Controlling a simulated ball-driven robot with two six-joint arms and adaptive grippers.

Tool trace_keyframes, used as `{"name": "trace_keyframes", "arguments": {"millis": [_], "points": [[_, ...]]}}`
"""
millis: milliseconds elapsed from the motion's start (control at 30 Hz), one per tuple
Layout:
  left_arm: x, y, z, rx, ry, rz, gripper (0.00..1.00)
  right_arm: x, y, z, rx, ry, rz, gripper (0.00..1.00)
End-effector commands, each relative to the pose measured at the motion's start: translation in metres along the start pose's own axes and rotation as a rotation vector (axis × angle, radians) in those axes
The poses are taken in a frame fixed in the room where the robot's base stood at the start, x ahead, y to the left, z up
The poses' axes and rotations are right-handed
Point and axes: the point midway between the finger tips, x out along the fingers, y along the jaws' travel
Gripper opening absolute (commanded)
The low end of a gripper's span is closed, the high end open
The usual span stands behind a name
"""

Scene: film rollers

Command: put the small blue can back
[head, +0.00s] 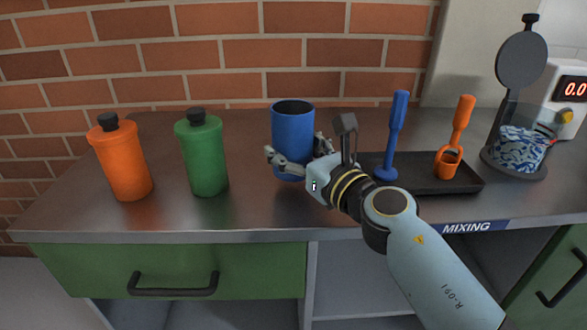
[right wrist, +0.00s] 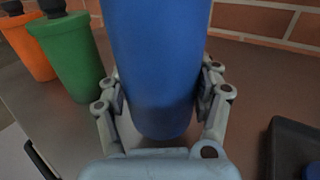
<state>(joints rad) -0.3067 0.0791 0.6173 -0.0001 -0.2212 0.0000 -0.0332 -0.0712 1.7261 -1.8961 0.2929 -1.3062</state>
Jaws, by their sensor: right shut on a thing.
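The small blue can (head: 293,132) is an open-topped blue cylinder, upright at the middle of the counter in the head view. My right gripper (head: 298,160) is shut around its lower part, one finger on each side. In the right wrist view the blue can (right wrist: 155,70) fills the middle between the fingers of my right gripper (right wrist: 162,100). I cannot tell whether its base touches the counter. My left gripper is not in view.
An orange bottle (head: 122,160) and a green bottle (head: 204,155) with black caps stand left of the can. A black tray (head: 435,184) with a blue tool (head: 394,135) and an orange tool (head: 457,135) lies to the right. A jar of blue-white pieces (head: 522,145) stands beyond it.

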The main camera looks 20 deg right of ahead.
Motion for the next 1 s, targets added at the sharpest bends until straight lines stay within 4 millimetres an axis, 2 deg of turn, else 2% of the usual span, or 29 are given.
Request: {"name": "trace_keyframes", "arguments": {"millis": [33,133,400,533,567,733,1000], "points": [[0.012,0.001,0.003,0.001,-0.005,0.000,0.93,0.000,0.000,-0.015,0.001,0.003,0.000,0.13],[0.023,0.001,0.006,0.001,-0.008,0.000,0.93,0.000,0.000,-0.029,0.001,0.003,-0.001,0.13],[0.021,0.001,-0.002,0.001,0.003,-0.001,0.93,0.000,-0.001,-0.026,0.000,-0.001,-0.001,0.13],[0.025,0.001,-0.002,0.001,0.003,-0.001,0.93,0.000,-0.001,-0.031,0.000,0.000,-0.001,0.13],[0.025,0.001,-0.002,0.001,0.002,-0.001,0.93,-0.001,-0.001,-0.032,0.000,0.002,0.000,0.66],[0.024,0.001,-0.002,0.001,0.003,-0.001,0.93,-0.001,-0.001,-0.031,0.000,0.002,0.000,0.88],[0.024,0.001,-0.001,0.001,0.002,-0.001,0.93,-0.001,-0.001,-0.031,0.000,0.002,0.000,0.90]]}}
